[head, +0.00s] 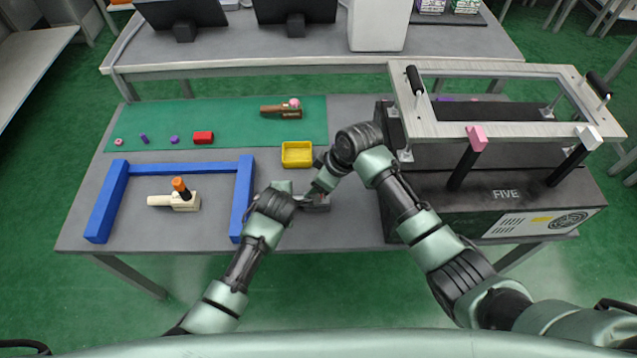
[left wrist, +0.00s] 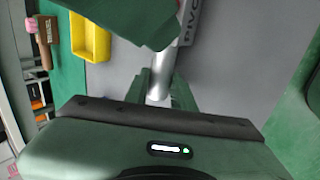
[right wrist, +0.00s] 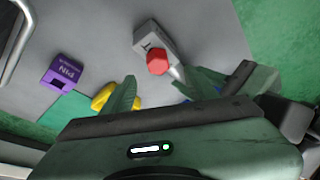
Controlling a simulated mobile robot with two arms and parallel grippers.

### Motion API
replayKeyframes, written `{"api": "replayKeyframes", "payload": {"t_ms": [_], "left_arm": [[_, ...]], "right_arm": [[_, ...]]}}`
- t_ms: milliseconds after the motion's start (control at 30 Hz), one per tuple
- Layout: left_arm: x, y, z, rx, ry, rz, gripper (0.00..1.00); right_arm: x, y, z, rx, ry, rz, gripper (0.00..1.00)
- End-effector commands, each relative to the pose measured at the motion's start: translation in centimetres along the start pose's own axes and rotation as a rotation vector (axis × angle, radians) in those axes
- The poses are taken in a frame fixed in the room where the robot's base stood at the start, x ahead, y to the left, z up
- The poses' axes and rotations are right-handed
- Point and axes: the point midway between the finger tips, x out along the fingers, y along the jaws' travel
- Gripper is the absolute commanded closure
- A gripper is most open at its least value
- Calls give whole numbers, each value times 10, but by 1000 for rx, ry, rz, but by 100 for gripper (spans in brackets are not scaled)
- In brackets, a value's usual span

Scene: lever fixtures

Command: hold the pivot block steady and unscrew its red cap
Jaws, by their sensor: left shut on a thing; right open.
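The grey pivot block (head: 317,208) rests near the table's front edge in the head view, partly covered by my grippers. It also shows in the right wrist view (right wrist: 149,38), with the red cap (right wrist: 158,62) on it. A silver rod (left wrist: 159,82) extends from the block. My left gripper (head: 300,199) is shut on this rod, as the left wrist view shows. My right gripper (right wrist: 161,84) is open, its fingers spread on either side just short of the cap. I cannot see contact with the cap. The cap is not clear in the head view.
A yellow bin (head: 297,154) stands behind my grippers. A blue frame (head: 190,165) surrounds a wooden piece (head: 176,201) with an orange-topped post at left. A large dark machine (head: 500,205) marked FIVE is at right. A green mat (head: 235,130) with small items lies at the back.

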Motion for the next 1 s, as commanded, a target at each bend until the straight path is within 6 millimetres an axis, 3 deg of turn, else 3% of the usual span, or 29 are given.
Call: {"api": "replayKeyframes", "payload": {"t_ms": [700,1000], "left_arm": [[0,0,0,0,0,0,100],[0,0,0,0,-1,0,100]], "right_arm": [[26,0,11,-2,-2,-2,42],[28,0,12,-2,-1,-1,42]]}}
